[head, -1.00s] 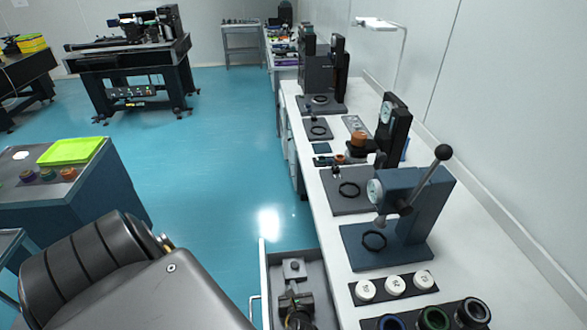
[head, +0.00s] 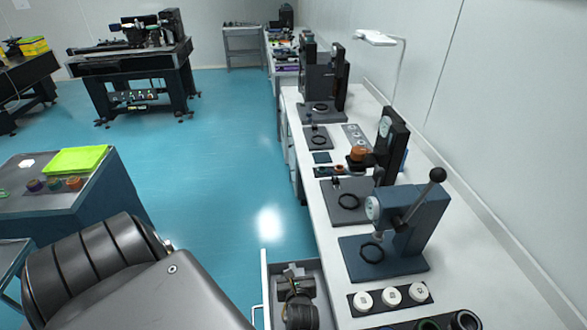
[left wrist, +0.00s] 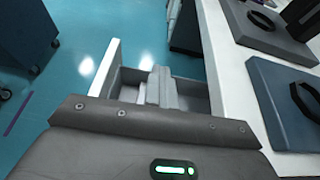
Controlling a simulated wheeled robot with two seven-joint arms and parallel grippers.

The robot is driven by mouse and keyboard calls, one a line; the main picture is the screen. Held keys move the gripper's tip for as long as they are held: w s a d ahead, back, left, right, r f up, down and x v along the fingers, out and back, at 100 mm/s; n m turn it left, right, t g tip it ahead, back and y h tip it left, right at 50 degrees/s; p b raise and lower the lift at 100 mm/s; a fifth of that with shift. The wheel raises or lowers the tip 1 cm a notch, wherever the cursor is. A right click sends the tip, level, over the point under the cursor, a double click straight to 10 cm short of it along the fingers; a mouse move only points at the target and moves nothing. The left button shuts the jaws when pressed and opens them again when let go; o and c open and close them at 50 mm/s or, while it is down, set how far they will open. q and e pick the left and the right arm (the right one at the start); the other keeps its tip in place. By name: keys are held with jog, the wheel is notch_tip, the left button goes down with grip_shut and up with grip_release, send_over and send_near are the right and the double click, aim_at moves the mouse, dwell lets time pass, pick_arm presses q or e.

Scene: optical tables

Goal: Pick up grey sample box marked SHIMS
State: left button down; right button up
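A drawer (head: 265,290) stands open below the long bench, at the bottom middle of the head view. A small grey box-like item (head: 293,270) lies in it, partly hidden by my left gripper (head: 297,288), which reaches down into the drawer. The left wrist view shows the open drawer (left wrist: 105,70) with light grey upright shapes (left wrist: 160,85) inside. I cannot tell there which is box and which is finger. No SHIMS marking can be read. The gap between the fingers does not show clearly. My right gripper is not in view.
The bench (head: 470,270) carries a blue press (head: 405,230), black gauge stands and a holder with white round pieces (head: 390,296). At left a cabinet (head: 120,200) bears a green tray (head: 77,160) and small coloured rings. The blue floor between is clear.

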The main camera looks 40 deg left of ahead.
pick_arm(q)
jog(key=shift+d+r, duration=0.1)
jog(key=shift+r, duration=0.45)
jog(key=shift+c, duration=2.2)
grip_release()
